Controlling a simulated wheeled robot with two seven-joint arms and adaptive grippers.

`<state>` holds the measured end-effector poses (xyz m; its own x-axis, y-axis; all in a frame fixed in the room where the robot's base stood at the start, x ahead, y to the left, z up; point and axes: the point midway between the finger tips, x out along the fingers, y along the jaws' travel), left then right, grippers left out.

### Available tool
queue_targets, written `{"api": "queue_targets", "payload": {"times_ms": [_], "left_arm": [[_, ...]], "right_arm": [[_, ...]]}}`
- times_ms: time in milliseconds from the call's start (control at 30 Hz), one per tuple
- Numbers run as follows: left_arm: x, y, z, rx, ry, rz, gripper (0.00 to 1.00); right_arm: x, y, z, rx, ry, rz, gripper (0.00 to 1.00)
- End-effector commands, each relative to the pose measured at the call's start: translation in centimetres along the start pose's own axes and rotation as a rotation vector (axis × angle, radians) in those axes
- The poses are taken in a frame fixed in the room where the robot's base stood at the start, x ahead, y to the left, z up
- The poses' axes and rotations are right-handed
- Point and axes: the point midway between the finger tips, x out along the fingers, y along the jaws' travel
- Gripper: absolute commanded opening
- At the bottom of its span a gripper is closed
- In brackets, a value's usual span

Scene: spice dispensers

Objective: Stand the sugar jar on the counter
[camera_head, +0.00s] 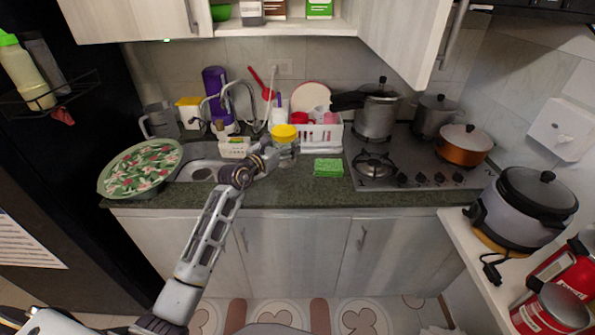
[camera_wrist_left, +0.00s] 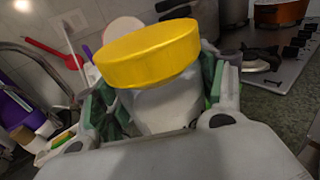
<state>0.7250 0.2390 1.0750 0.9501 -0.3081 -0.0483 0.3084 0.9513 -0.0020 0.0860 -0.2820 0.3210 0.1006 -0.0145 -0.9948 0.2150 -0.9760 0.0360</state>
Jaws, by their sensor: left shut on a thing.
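The sugar jar (camera_head: 285,146) is clear with white contents and a yellow lid. My left gripper (camera_head: 270,157) is shut on it, at the counter (camera_head: 260,183) just right of the sink. In the left wrist view the jar (camera_wrist_left: 168,105) sits between the green-padded fingers (camera_wrist_left: 165,100), its lid above them. The jar looks upright in the head view. Whether its base touches the counter I cannot tell. My right gripper is not in view.
A green sponge (camera_head: 328,167) lies to the right of the jar. A white dish rack (camera_head: 318,136) stands behind it. The sink (camera_head: 198,170) and faucet are to the left, the stove (camera_head: 415,160) to the right. An upper cabinet door (camera_head: 408,35) hangs open.

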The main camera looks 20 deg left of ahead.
Motion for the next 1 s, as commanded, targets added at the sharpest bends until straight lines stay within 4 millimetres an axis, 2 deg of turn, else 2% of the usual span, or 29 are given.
{"api": "queue_targets", "payload": {"times_ms": [433, 1000], "left_arm": [[0.2, 0.1, -5.0, 0.003, -0.002, 0.001, 0.23], [0.3, 0.0, -6.0, 0.001, -0.002, 0.000, 0.23]], "right_arm": [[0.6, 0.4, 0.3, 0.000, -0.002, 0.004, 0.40], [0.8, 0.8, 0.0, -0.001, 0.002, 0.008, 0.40]]}}
